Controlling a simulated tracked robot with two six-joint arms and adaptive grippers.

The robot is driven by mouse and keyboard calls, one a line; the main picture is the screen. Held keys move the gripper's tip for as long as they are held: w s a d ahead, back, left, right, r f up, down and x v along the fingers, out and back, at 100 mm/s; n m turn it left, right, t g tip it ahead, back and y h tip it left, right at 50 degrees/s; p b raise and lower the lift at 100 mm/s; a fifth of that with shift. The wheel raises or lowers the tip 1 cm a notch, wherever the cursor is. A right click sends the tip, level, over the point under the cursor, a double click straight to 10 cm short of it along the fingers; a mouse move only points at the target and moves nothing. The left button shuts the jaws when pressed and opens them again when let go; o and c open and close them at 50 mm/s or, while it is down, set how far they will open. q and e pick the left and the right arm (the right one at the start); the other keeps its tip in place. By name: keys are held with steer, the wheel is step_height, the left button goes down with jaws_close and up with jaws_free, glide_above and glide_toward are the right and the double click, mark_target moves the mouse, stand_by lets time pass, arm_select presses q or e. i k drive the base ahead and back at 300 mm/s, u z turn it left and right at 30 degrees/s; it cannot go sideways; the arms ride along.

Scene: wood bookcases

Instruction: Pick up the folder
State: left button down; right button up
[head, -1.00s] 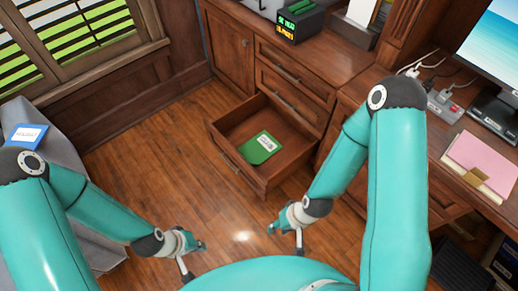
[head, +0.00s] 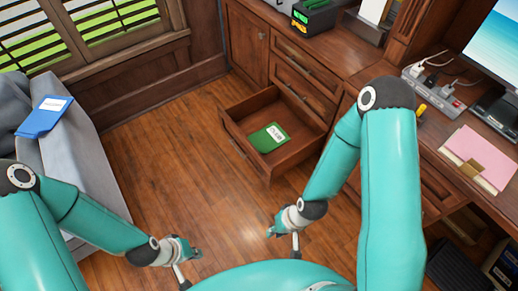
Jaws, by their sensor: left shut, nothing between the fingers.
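Three folder-like items show. A green one (head: 267,137) with a white label lies in the open drawer (head: 243,146). A blue one (head: 44,117) with a white label lies on the grey sofa (head: 90,165) at the left. A pink one (head: 480,150) lies on the desk at the right. My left gripper (head: 184,262) is shut and empty, low over the floor, apart from all three. My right gripper (head: 283,228) is over the floor in front of the drawer, touching no folder. Its fingers are too small and angled to read.
The wooden cabinet (head: 250,48) with the pulled-out drawer stands ahead. The desk on the right holds a power strip (head: 432,88) and a monitor (head: 495,45). Bare wood floor (head: 170,150) lies between sofa and drawer. A dark box (head: 455,268) stands low at the right.

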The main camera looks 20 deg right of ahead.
mark_target(269, 138)
steer(key=u, duration=0.4)
steer(key=k, duration=0.95)
steer(key=u, duration=0.1)
steer(key=i, duration=0.7)
steer(key=z, duration=0.9)
steer(key=i, duration=1.3)
steer(key=u, duration=0.4)
